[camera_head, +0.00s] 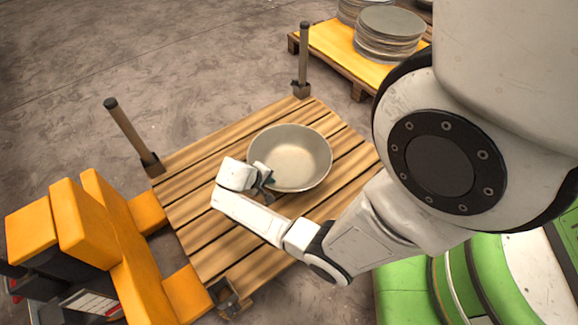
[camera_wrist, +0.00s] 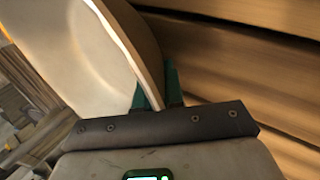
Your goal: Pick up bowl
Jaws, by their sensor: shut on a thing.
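A round grey-beige bowl (camera_head: 293,157) is over the slatted wooden pallet (camera_head: 200,155) in the head view. My gripper (camera_head: 266,177) is at the bowl's near-left rim. In the wrist view the bowl (camera_wrist: 75,45) fills the upper left. The green fingers of my gripper (camera_wrist: 157,88) are shut on its rim, one on each side of the wall. The bowl is empty. Its underside is hidden, so I cannot tell whether it touches the slats.
Posts (camera_head: 130,135) stand at the pallet's corners. A yellow-orange machine (camera_head: 115,235) is at the lower left. Another pallet (camera_head: 340,45) with stacked round grey plates (camera_head: 388,35) is at the back right. Concrete floor (camera_head: 200,50) is clear behind.

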